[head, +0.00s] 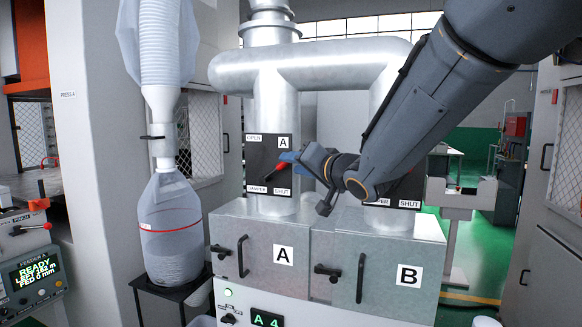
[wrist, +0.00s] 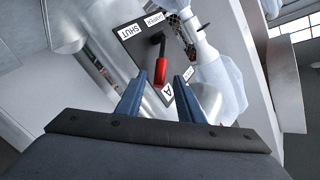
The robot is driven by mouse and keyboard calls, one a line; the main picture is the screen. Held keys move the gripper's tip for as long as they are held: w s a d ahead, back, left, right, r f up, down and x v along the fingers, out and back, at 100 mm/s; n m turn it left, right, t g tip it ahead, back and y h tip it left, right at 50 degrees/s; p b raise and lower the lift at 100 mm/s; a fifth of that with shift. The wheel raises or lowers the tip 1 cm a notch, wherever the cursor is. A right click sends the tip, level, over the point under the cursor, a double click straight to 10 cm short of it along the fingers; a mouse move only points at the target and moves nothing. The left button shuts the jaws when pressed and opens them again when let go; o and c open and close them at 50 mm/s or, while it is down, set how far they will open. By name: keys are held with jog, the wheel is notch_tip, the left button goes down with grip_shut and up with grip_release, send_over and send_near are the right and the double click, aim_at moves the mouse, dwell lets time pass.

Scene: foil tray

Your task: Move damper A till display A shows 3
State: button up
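Damper A's black plate (head: 258,160) is on the left vertical duct, marked OPEN at top left, A at top right and SHUT at bottom right. Its lever has a red grip (head: 281,166) slanting up and right, which also shows in the wrist view (wrist: 160,72). My gripper (head: 288,158) is at the plate's right side. In the wrist view my gripper (wrist: 161,78) is open, with the end of the red grip between the fingertips and gaps on both sides. The display (head: 267,320) at the bottom reads "A 4"; its lower edge is cut off.
Damper B's plate (head: 407,197) is mostly hidden behind my arm. Metal boxes A (head: 262,254) and B (head: 385,273), with handles, stand below the ducts. A clear collecting bag (head: 170,235) hangs at the left, and a feeder panel (head: 38,270) is farther left.

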jog(key=shift+b+v, duration=0.45)
jog(key=shift+v, duration=2.1)
jog(key=s+d+f+g+h, duration=0.2)
jog(key=d+f+h, duration=0.3)
jog(key=f, duration=0.5)
jog(key=s+d+f+g+h, duration=0.2)
jog(key=s+d+f, duration=0.1)
jog(key=d+f, duration=0.5)
jog(key=s+d+f+n+g+h+b, duration=0.1)
jog(key=s+f+g, duration=0.8)
jog(key=s+f, duration=1)
jog(key=shift+s+d+f+n+h+b, duration=0.3)
jog(key=shift+s+d+n+h+b, duration=0.15)
jog(key=shift+s+d+b, duration=0.3)
jog(key=shift+w, duration=0.15)
